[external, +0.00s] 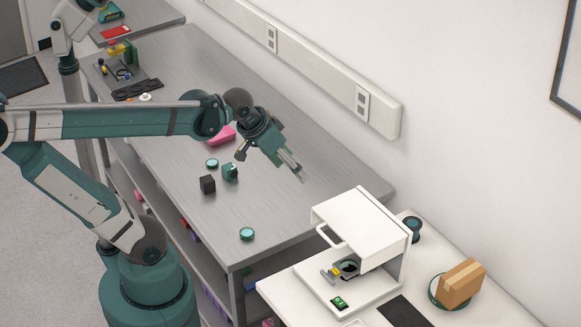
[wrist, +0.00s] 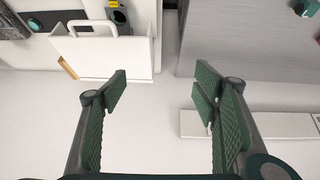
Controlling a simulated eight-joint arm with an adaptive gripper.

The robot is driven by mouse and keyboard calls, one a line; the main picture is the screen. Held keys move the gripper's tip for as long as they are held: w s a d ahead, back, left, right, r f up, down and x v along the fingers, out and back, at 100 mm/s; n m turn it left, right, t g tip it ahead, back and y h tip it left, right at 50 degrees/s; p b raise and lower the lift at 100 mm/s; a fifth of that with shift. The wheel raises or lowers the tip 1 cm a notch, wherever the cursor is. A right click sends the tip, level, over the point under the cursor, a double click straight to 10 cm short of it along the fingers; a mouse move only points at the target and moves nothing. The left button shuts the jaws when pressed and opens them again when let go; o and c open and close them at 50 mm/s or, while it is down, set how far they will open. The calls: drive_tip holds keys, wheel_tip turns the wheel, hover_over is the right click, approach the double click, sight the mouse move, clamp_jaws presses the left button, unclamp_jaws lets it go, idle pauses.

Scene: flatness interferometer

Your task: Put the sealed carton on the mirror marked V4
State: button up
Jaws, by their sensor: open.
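No V4 mark is legible. My gripper (external: 294,168) is open and empty above the grey table's right side. In the wrist view its fingers (wrist: 162,92) are apart with only pale surface between them.
The white instrument housing (external: 362,228) with a handle stands on the bench, left of the carton. A dark round item (external: 412,224) is behind it, and a black mat (external: 401,311) lies in front. A black block (external: 207,184) is on the grey table. The wall rail (external: 320,65) runs behind.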

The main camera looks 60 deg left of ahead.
drive_tip(key=s+a+f+t, duration=0.1)
drive_tip(key=s+a+f, duration=0.1)
drive_tip(key=s, duration=0.3)
drive_tip(key=shift+a+f, duration=0.3)
drive_tip(key=shift+a, duration=0.05)
